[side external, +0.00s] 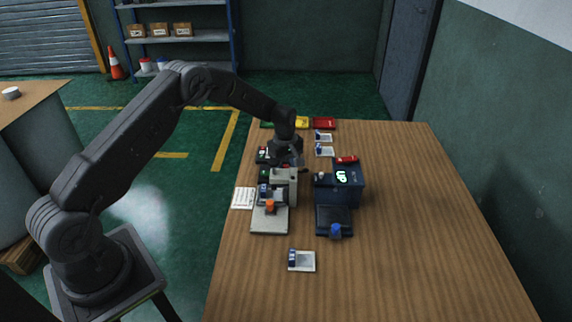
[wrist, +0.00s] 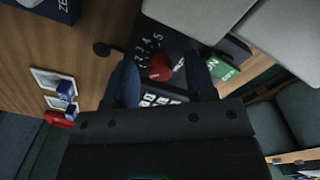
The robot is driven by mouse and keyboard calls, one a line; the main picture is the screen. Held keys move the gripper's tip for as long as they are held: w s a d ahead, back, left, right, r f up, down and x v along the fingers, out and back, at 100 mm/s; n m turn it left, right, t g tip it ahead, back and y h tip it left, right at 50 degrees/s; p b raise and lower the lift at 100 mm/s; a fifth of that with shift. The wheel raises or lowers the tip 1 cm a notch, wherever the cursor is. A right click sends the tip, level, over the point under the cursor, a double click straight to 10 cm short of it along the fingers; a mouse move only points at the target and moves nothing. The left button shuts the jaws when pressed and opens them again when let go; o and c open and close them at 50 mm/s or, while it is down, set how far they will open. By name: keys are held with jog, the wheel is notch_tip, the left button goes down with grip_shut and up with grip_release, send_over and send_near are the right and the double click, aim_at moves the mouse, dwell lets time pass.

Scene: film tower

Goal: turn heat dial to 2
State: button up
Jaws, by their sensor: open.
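In the wrist view a red round dial (wrist: 160,68) sits on a black panel (wrist: 178,42) with white numbers printed in an arc beside it. My gripper (wrist: 162,78) is open, with one dark finger on each side of the dial in that view. I cannot tell whether the fingers touch it or how low they are. The dial's pointer is too small to read. In the side view my gripper (side external: 287,160) is over the far left part of the table, by a dark box (side external: 262,156); the dial is hidden there.
A grey machine with a pale base (side external: 270,222) stands just nearer than my gripper. A dark blue box (side external: 348,185) with a lit "UP" sign is to its right. The table's right side (side external: 430,220) is clear.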

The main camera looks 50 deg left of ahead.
aim_at(285, 167)
jog(key=c, duration=0.9)
jog(key=shift+m, duration=1.5)
jog(key=shift+c, duration=0.2)
jog(key=o, duration=0.9)
jog(key=shift+o, duration=0.2)
notch_tip(285, 167, up, 14)
jog(key=shift+s, duration=0.15)
jog(key=shift+a, duration=0.1)
